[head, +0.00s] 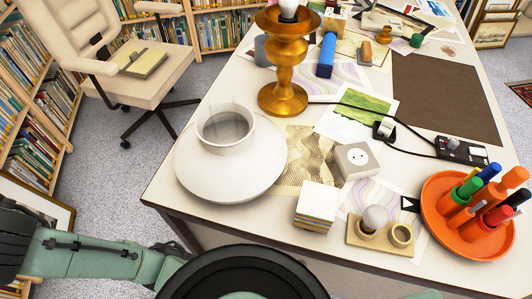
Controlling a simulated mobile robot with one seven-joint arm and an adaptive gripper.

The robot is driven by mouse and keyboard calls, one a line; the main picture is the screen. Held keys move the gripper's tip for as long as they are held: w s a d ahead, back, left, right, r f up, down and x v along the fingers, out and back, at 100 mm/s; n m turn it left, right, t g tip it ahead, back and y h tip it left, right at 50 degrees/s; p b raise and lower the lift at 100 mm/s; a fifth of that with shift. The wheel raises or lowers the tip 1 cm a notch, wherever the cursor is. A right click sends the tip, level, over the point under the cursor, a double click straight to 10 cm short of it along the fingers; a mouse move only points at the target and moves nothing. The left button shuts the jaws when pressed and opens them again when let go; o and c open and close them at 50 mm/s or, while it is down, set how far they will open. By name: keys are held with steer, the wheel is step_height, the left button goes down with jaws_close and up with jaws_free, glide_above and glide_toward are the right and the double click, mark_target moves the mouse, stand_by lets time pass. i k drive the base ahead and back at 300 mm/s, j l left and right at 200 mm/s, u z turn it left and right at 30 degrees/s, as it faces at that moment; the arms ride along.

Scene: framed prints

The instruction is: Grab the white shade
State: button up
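The white shade (230,174) rests on the near left part of the table. It has a wide, round, low body and a short upright collar with an open top; the collar's inside looks grey. A gold lamp base (284,62) with a white bulb at its top stands just behind the shade, apart from it. My green arm crosses the lower left corner, in front of and below the table edge. My gripper's fingers do not show. Nothing of mine touches the shade.
Right of the shade on the table (185,205) are a stack of square cards (315,205), a white socket box (356,160), a bulb holder (380,235) and an orange tray (455,235) of markers. An office chair (145,75) stands beyond the left edge.

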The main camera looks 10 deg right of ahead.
mark_target(232, 154)
steer(key=k+l+u, duration=0.3)
steer(key=l, duration=0.3)
steer(key=k+l+u, duration=0.3)
steer(key=k+l, duration=0.15)
